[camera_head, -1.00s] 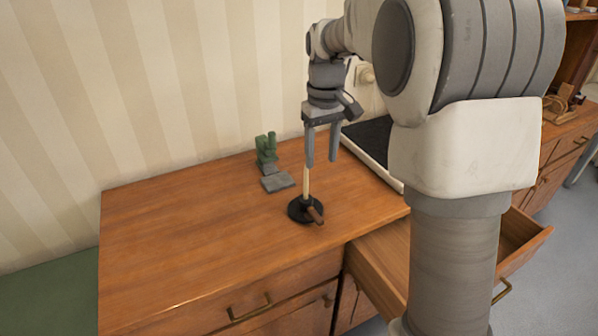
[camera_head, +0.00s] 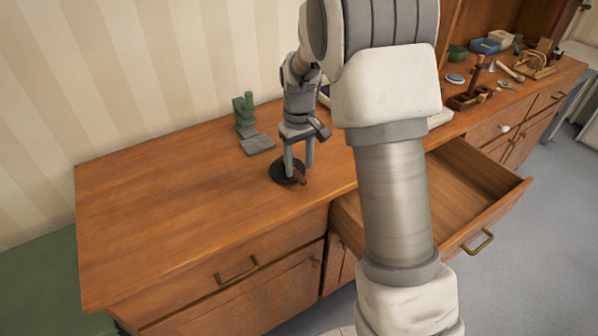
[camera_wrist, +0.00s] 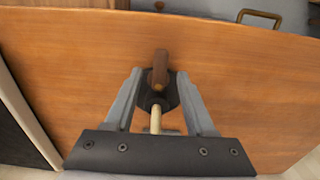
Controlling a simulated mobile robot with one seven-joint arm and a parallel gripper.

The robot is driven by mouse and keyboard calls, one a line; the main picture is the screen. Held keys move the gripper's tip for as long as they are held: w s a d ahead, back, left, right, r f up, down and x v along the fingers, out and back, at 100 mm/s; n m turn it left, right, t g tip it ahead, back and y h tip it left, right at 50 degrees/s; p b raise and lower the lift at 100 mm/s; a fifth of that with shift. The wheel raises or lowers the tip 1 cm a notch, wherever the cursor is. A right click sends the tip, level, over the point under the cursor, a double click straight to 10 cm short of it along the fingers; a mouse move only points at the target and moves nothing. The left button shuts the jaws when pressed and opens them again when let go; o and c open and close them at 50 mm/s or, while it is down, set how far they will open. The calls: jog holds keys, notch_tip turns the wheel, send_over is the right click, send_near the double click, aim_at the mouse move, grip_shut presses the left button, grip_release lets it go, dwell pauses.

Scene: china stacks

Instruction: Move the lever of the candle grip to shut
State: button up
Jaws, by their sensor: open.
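The candle grip has a dark round base (camera_head: 284,172) on the wooden cabinet top, near its front edge. Its brown lever (camera_head: 299,177) points toward the front edge; in the wrist view the lever (camera_wrist: 160,68) points up the picture, beyond the fingertips. A pale candle (camera_wrist: 155,119) stands in the grip and shows between my fingers in the wrist view. My gripper (camera_head: 299,172) is open and low over the grip, pointing down, with its fingers on either side of the candle (camera_wrist: 157,98). Contact between the fingers and the lever cannot be told.
A green figure on a grey base (camera_head: 244,112) stands behind the grip, near the wall. An open drawer (camera_head: 470,190) juts out at the front right. Several small objects, including a blue box (camera_head: 486,46), lie at the far right. The cabinet top's left side is clear.

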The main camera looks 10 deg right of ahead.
aim_at(298, 177)
jog(key=shift+f, duration=1.2)
grip_shut()
